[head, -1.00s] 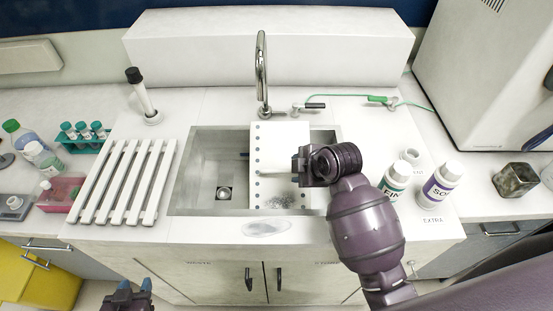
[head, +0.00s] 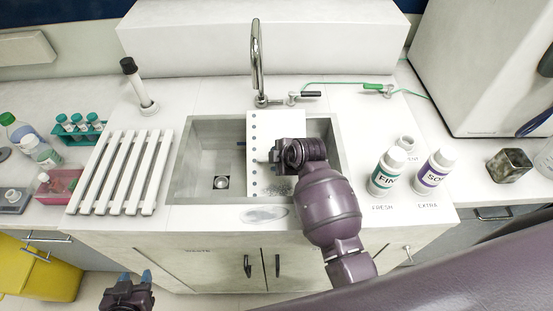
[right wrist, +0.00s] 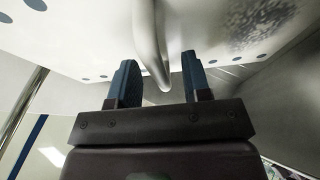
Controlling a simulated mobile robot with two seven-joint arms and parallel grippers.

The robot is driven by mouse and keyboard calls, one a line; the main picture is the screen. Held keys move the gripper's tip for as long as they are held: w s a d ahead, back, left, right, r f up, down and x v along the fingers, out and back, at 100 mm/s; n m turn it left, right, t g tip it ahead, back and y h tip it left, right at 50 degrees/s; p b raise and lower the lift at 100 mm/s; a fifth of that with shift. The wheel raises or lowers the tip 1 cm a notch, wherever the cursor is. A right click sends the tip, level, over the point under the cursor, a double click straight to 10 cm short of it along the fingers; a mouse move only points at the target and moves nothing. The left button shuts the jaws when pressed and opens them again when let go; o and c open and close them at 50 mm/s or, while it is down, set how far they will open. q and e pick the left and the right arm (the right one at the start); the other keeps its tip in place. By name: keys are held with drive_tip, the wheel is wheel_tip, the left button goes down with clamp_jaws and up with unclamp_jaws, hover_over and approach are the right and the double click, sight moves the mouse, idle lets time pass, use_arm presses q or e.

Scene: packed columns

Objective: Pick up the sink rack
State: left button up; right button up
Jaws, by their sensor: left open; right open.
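The sink rack looks to be the white panel (head: 264,128) with blue dots along its edge, set across the right part of the sink. It also shows in the right wrist view (right wrist: 210,25), with a pale bar handle (right wrist: 150,45) standing out from it. My right gripper (right wrist: 160,70) is open, and the bar's end lies between its fingers in that view; I cannot tell whether they touch. In the head view my right gripper (head: 278,156) is over the rack and hides part of it, and its fingertips are hidden. My left gripper (head: 135,277) is open and empty at the bottom left.
The steel sink (head: 205,155) has a tall tap (head: 256,60) behind it. A white slatted rack (head: 120,172) lies left of it. Two labelled bottles, one with green (head: 386,172) and one with purple (head: 432,175), stand to the right. A black-topped cylinder (head: 137,85) stands back left.

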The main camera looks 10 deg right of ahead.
drive_tip(key=shift+w+a+f, duration=0.1)
drive_tip(key=shift+w+f, duration=0.15)
drive_tip(key=shift+f, duration=0.1)
drive_tip(key=shift+c, duration=0.2)
clamp_jaws()
